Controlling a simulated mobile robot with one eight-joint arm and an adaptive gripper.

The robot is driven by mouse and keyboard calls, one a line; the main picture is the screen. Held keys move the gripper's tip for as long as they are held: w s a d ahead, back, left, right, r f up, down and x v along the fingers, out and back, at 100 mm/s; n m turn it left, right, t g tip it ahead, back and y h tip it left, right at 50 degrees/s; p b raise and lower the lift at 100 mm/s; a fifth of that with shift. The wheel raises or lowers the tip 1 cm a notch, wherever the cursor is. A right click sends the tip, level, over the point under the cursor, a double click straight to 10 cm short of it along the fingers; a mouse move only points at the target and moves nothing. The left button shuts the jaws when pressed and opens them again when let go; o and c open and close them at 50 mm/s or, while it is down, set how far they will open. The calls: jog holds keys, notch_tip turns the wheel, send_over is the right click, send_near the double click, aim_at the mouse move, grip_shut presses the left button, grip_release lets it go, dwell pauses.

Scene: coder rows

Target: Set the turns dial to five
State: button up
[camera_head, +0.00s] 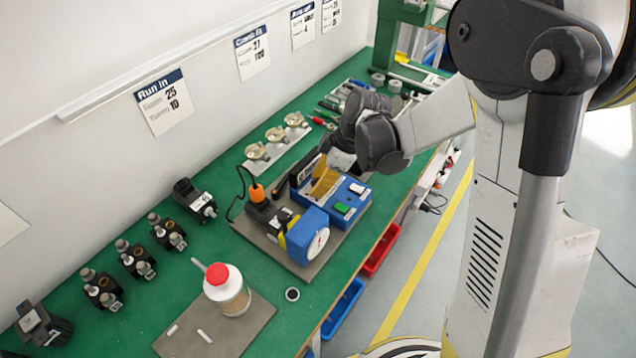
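My gripper (328,158) is at the far end of the machine, near the yellow-brown part on top. Its fingers are dark and partly hidden by my arm, so I cannot tell whether they are open or touching anything.
A white bottle with a red cap (217,273) stands on a grey mat (257,320) at the front. Several black fixtures (134,261) line the left. A wall card (164,102) reads "Run in", 25 and 10. Red (381,249) and blue (342,308) bins hang below the right edge.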

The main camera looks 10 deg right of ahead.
jog(key=n+g, duration=0.1)
jog(key=n, duration=0.3)
jog(key=shift+g, duration=0.4)
jog(key=shift+n+g, duration=0.7)
jog(key=shift+n, duration=1.5)
jog(key=shift+h, duration=0.3)
grip_shut()
jog(key=o, duration=1.2)
grip_release()
